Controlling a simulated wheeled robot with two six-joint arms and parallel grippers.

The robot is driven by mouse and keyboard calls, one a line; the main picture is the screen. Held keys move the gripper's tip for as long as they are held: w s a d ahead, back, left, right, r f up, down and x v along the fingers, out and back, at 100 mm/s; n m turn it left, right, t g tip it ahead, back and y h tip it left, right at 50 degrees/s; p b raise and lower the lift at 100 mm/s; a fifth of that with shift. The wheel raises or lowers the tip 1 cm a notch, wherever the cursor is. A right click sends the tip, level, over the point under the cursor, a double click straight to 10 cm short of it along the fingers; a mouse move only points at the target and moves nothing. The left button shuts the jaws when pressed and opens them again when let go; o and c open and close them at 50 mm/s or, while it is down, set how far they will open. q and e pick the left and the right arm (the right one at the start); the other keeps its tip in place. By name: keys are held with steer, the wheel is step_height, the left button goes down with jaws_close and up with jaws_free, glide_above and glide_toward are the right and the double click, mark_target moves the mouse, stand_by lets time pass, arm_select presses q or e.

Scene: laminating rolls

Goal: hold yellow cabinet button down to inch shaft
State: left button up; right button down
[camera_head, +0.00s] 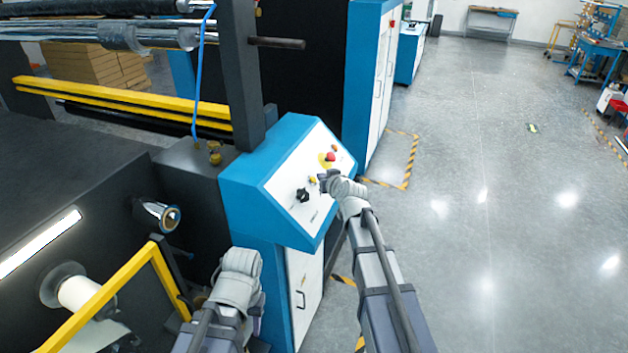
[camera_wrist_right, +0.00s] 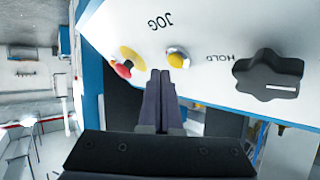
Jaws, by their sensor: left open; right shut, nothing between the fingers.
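The blue cabinet (camera_head: 262,172) has a sloped white panel with a small yellow button (camera_head: 312,180). In the right wrist view the yellow button (camera_wrist_right: 178,58) sits between the inverted labels JOG and HOLD. My right gripper (camera_head: 324,178) is shut and empty, its tips right at the button. In the wrist view the closed fingers (camera_wrist_right: 167,74) end just below the yellow cap, overlapping its lower edge; I cannot tell whether they press it. My left gripper (camera_head: 240,264) is low in front of the cabinet, away from the panel; its fingers are mostly hidden.
A black knob (camera_head: 303,195) and a red button (camera_head: 330,157) on a yellow collar flank the yellow button. A yellow guard rail (camera_head: 110,288) and a white roll (camera_head: 80,293) stand left of my left arm.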

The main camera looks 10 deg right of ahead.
steer(key=shift+f, duration=0.1)
steer(key=shift+w+a+f, duration=0.15)
steer(key=shift+w+a, duration=0.05)
steer(key=shift+a, duration=0.05)
steer(key=shift+w+a+f+b, duration=0.1)
steer(key=shift+a+f+b, duration=0.15)
steer(key=shift+b, duration=0.3)
stand_by(0.4)
steer(key=shift+d+r, duration=0.1)
stand_by(3.4)
steer(key=shift+s+d+r+p, duration=0.3)
steer(key=shift+d+r+p, duration=0.15)
steer(key=shift+p, duration=0.15)
steer(key=shift+s+d+r+p, duration=0.5)
steer(key=shift+d+r+p, duration=0.2)
steer(key=shift+r+p, duration=0.2)
steer(key=shift+s+d+r+p, duration=0.5)
steer(key=shift+d+r+p, duration=0.2)
steer(key=shift+r+p, duration=0.2)
